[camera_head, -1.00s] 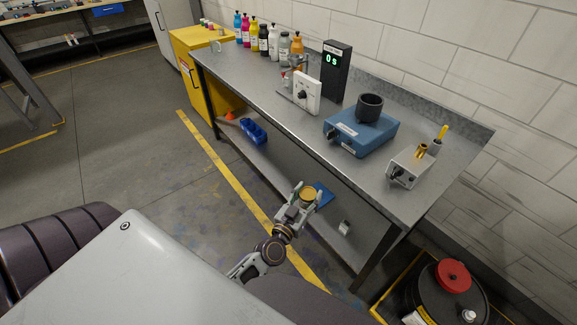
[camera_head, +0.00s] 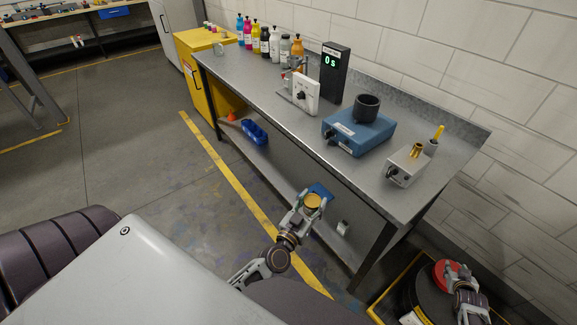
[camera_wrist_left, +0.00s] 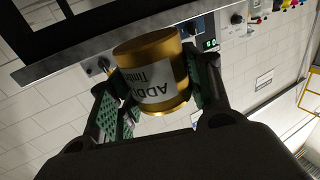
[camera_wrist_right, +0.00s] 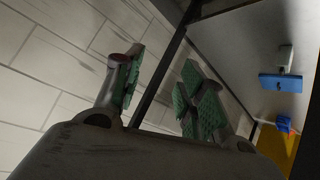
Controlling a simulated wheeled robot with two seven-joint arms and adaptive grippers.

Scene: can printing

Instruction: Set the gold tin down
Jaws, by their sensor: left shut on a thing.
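The gold tin (camera_head: 313,201) is between the fingers of my left gripper (camera_head: 311,203), in front of the bench's front edge in the head view. In the left wrist view the tin (camera_wrist_left: 150,58) shows a gold lid and a white label with dark letters, and green finger pads press on both sides. My right gripper (camera_wrist_right: 160,88) has its green-padded fingers apart with nothing between them in the right wrist view. In the head view my right arm is at the bottom right, over the black drum.
The metal bench (camera_head: 285,125) carries a blue device (camera_head: 358,135) with a dark cup (camera_head: 367,107), a small grey box (camera_head: 407,166), a timer reading 0 s (camera_head: 335,72) and several bottles.

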